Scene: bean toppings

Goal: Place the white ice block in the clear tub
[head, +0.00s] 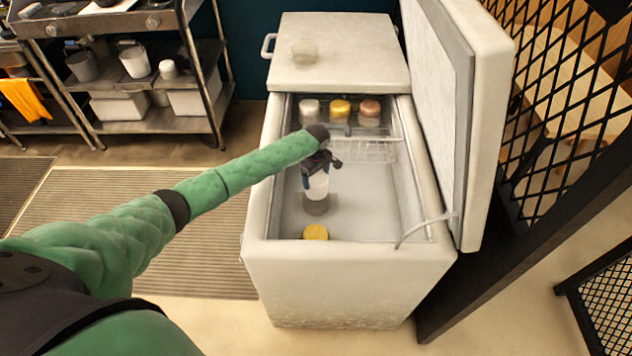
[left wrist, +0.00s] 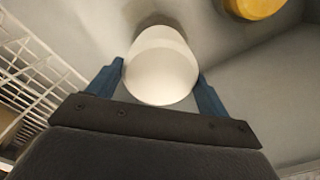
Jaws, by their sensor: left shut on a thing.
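The white ice block (head: 317,187), a pale cylinder, is inside the open chest freezer, below my left gripper (head: 318,168). In the left wrist view the block (left wrist: 160,68) sits between the two blue fingers (left wrist: 160,85), which are shut on it. A greyish shape shows just under the block in the head view; I cannot tell if it is shadow or its lower part. The clear tub (head: 305,52) stands on the closed part of the freezer top, at the back, outside the compartment. My right gripper is not in view.
A yellow round item (head: 315,232) lies near the freezer's front wall. White (head: 309,110), yellow (head: 340,109) and pink-topped (head: 370,111) containers stand at the back inside, near a wire basket (head: 374,150). The raised lid (head: 475,120) blocks the right side. The compartment's right floor is clear.

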